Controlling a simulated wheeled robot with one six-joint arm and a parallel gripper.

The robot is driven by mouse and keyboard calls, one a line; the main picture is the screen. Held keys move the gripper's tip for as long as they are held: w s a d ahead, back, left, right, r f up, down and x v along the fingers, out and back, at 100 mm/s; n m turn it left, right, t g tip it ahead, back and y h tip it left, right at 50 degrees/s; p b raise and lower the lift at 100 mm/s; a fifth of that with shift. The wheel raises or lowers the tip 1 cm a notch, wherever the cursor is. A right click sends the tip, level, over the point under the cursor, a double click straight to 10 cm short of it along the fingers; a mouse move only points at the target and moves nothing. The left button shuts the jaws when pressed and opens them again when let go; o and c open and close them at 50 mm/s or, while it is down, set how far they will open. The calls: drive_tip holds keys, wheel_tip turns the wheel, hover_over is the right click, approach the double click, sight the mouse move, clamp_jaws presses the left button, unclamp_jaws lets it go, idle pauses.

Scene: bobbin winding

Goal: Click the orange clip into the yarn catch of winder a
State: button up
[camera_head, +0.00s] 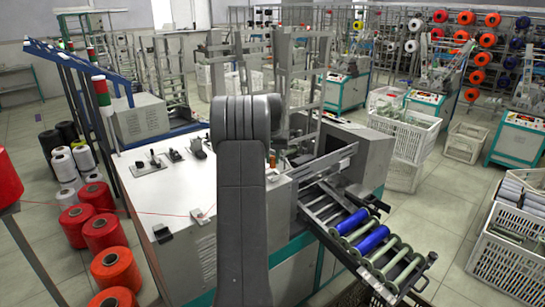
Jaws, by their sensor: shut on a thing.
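My arm (243,200) rises through the middle of the head view and covers part of the nearest winding machine. My gripper is hidden behind the arm, so its jaws and anything in them do not show. The nearest machine (150,195) has a white top and a teal base; I cannot read a label that marks it as winder a. A small orange-brown piece (272,160) shows just right of my arm; I cannot tell whether it is the orange clip. Small dark fittings (197,148) stand on the white top. I cannot make out the yarn catch.
A rack (385,250) with blue and greenish rollers juts out at the front right. Red yarn cones (102,230) stand on the floor at left. White crates (495,245) stand at right. The floor (440,210) between rack and crates is partly clear.

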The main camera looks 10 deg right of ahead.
sight(272, 164)
drive_tip(key=shift+f, duration=0.2)
idle(0.3)
drive_tip(key=shift+s+b+x, duration=0.2)
drive_tip(key=shift+b+x, duration=0.25)
drive_tip(key=shift+x, duration=0.4)
drive_tip(key=shift+s+b+x, duration=0.2)
drive_tip(key=shift+b+x, duration=0.25)
drive_tip(key=shift+x, duration=0.45)
drive_tip(key=shift+a, duration=0.1)
drive_tip(key=o, duration=1)
drive_tip(key=shift+r, duration=0.1)
drive_tip(key=b+v, duration=0.1)
drive_tip(key=v, duration=1.2)
drive_tip(key=shift+s+r+b, duration=0.15)
drive_tip(key=shift+r+b, duration=0.15)
drive_tip(key=shift+b, duration=0.05)
